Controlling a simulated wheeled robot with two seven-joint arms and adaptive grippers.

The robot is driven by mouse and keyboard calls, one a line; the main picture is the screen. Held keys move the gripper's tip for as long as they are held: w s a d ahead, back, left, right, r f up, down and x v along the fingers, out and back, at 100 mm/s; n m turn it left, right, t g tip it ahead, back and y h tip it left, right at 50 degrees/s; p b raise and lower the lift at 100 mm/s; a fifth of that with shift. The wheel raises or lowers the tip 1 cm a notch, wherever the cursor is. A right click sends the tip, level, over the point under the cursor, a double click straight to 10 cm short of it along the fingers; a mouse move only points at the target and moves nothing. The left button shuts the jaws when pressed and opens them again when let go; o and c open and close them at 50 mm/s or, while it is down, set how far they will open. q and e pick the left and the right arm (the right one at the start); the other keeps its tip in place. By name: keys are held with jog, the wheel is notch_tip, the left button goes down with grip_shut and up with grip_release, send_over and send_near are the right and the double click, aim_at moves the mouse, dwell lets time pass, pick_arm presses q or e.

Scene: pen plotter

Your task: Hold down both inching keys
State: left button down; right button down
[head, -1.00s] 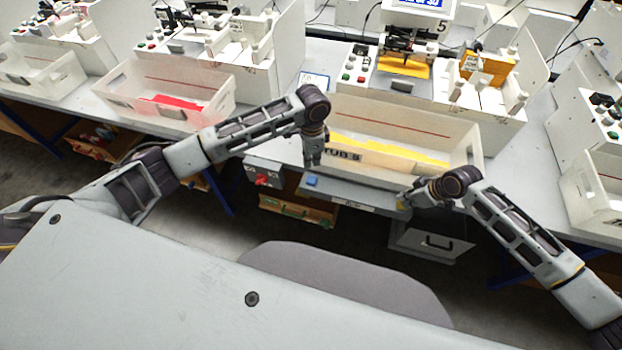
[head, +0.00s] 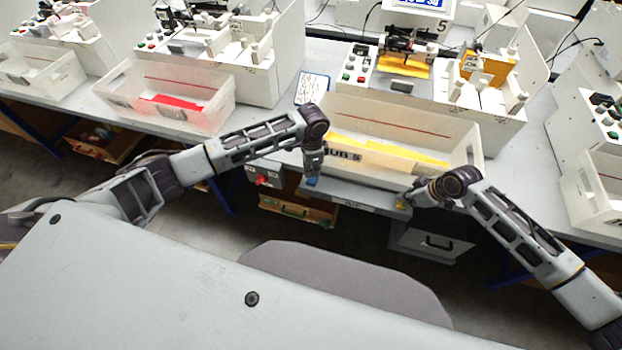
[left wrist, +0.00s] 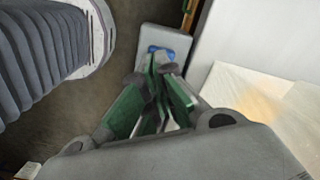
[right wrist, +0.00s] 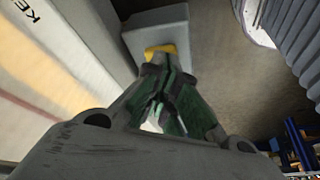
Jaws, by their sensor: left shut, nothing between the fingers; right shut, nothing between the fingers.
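A grey bar (head: 350,196) runs along the front edge of the bench, with a blue key (head: 312,183) at its left end and a yellow key (head: 400,204) at its right end. My left gripper (head: 313,175) is shut and points down at the blue key. In the left wrist view its fingertips (left wrist: 160,68) overlap the blue key (left wrist: 153,49). My right gripper (head: 407,198) is shut at the yellow key. In the right wrist view its fingertips (right wrist: 160,66) overlap the yellow key (right wrist: 160,48). I cannot tell whether either key is pressed in.
A white tub (head: 465,150) with yellow sheets stands behind the bar, close to both grippers. The plotter (head: 410,45) is behind it. A red switch box (head: 264,176) and an open wooden drawer (head: 290,209) are below the bench at left.

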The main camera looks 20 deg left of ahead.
aim_at(312, 179)
pick_arm(q)
jog(key=shift+f, duration=0.45)
jog(key=shift+f, duration=1.3)
dwell(2.4)
jog(key=shift+r, duration=0.15)
dwell(0.9)
jog(key=shift+r, duration=3.4)
